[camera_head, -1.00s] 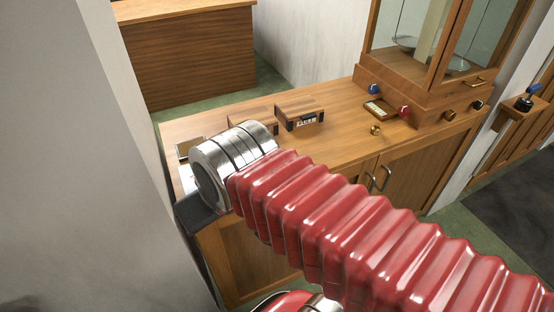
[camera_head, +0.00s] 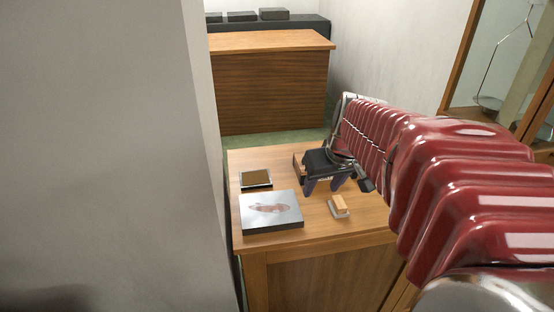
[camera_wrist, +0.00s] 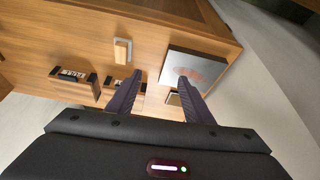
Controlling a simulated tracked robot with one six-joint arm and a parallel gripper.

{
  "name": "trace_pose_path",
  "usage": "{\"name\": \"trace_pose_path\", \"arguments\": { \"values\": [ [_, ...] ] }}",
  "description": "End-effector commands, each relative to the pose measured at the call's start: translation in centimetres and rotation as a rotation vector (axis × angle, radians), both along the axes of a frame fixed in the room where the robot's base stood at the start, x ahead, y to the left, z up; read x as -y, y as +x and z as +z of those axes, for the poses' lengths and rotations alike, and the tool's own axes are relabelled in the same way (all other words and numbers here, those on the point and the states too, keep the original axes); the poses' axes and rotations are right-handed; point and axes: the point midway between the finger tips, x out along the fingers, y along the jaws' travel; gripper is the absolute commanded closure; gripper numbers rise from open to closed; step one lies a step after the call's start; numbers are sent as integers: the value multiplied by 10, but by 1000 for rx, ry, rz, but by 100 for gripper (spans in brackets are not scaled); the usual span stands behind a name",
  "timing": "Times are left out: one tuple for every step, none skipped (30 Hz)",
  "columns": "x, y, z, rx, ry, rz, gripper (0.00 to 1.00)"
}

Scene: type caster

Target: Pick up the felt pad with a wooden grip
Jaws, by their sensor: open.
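The felt pad with a wooden grip (camera_head: 339,206) lies on the wooden counter (camera_head: 285,158), near its front edge in the head view. It has a pale wooden block on a grey base. It also shows in the wrist view (camera_wrist: 122,50), beyond and left of my fingertips. My gripper (camera_head: 325,187) is open and empty above the counter, a little behind and left of the pad in the head view. Its two dark fingers (camera_wrist: 160,80) stand apart in the wrist view, with nothing between them. The pad is fully visible and apart from the fingers.
A grey square plate (camera_head: 271,210) with a reddish mark lies left of the pad. A small framed brown tray (camera_head: 256,178) lies behind it. Wooden boxes stand near my gripper; one (camera_wrist: 73,76) shows in the wrist view. A grey wall (camera_head: 130,150) borders the counter's left side.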

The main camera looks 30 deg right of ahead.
Motion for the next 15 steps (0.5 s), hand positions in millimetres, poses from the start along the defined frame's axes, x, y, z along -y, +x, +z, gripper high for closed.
{"name": "trace_pose_path", "arguments": {
  "values": [
    [21,2,-5,-8,5,-23,53],
    [32,4,-7,-9,6,-31,53],
    [46,5,-10,-12,7,-42,53],
    [56,5,-12,-12,8,-50,53],
    [66,6,-14,-13,9,-57,53],
    [77,6,-16,-14,9,-64,53],
    [85,6,-18,-15,10,-70,53],
    [91,6,-20,-15,10,-74,53],
    [98,5,-21,-15,10,-79,53],
    [102,5,-22,-15,10,-82,53],
    [105,5,-23,-15,11,-84,53],
    [108,5,-23,-15,11,-85,53],
    [109,5,-24,-15,11,-85,53],
    [110,5,-24,-15,10,-86,53],
    [110,5,-24,-15,10,-86,53]
  ]
}}
